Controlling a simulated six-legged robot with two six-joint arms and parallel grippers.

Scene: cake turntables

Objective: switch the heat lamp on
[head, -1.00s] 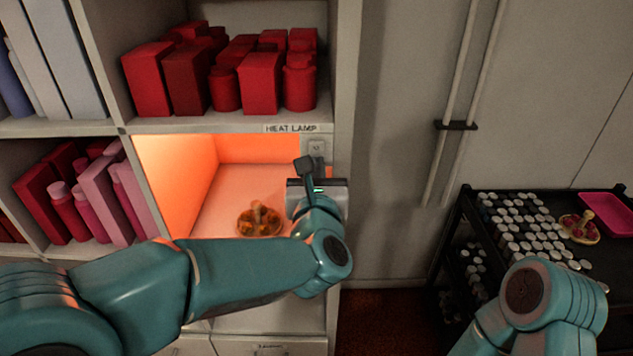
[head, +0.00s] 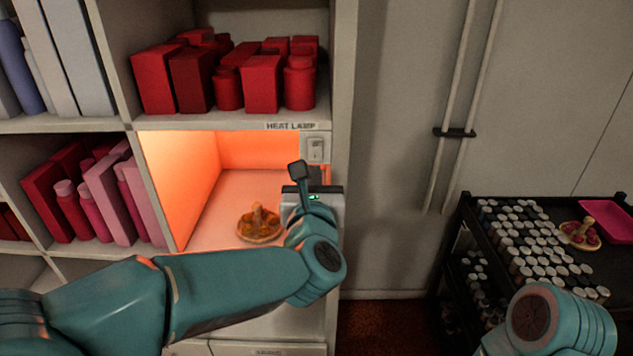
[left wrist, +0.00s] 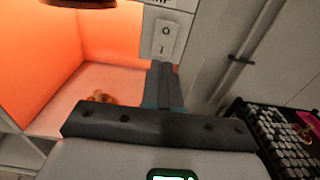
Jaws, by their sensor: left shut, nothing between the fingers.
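The heat lamp compartment (head: 185,190) in the shelf glows orange, in both views. Part of a dark lamp shade (left wrist: 82,2) shows at the top of the left wrist view. The light switch (head: 315,149) sits on the right post under the "HEAT LAMP" label (head: 291,126); it also shows in the left wrist view (left wrist: 165,40). My left gripper (left wrist: 162,68) is shut and empty, just below the switch and apart from it. In the head view its fingers (head: 317,174) are mostly hidden behind the wrist. My right gripper is out of view.
A round dish of food (head: 259,224) stands inside the lit compartment. Red boxes and jars (head: 225,75) fill the shelf above. Pink bottles and books (head: 90,190) stand to the left. A black cart (head: 470,225) with jars and a pink tray (head: 605,221) is at right.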

